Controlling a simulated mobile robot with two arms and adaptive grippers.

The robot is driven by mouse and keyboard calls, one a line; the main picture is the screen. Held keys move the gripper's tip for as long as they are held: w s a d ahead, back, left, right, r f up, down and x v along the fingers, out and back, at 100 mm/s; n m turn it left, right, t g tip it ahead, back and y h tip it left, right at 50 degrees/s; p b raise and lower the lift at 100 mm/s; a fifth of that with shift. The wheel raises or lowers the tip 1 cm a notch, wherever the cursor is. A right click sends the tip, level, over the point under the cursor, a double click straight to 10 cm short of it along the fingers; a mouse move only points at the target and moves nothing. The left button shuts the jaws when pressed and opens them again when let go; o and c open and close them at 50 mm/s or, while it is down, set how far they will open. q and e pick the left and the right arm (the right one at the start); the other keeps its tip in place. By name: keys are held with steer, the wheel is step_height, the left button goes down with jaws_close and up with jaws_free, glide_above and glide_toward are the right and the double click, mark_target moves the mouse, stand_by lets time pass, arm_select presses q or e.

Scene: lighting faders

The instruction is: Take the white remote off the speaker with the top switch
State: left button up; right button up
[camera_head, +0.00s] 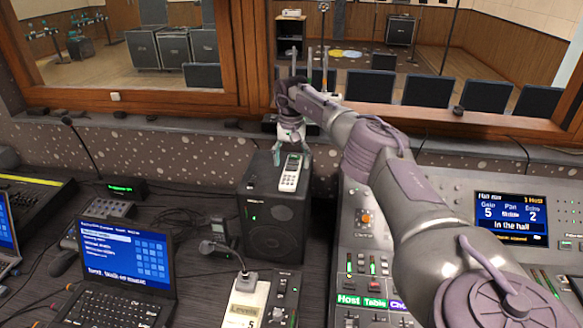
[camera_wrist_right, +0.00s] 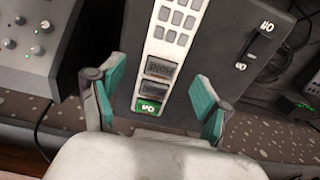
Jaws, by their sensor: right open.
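The white remote (camera_head: 290,173) lies on top of a black speaker (camera_head: 274,215). The remote (camera_wrist_right: 180,48) shows its keypad, two dark buttons and a green button in the right wrist view. A slide switch (camera_wrist_right: 253,46) with white lettering shows on the speaker's dark surface beside the remote. My right gripper (camera_head: 292,148) is over the far end of the speaker's top. In the wrist view its teal fingertips (camera_wrist_right: 156,104) are apart, one on each side of the remote's green-button end, with gaps. Whether they are level with the remote cannot be told. My left gripper is out of view.
A mixing console (camera_head: 365,270) stands to the right of the speaker. A microphone (camera_head: 245,280) on a pale base and a laptop (camera_head: 120,262) are in front and to the left. A speckled ledge (camera_head: 200,155) and window frame (camera_head: 150,100) run behind.

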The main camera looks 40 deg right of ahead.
step_height(320, 180, down, 2)
steer(key=shift+c, duration=0.2)
steer(key=c, duration=1.3)
steer(key=shift+r, duration=0.1)
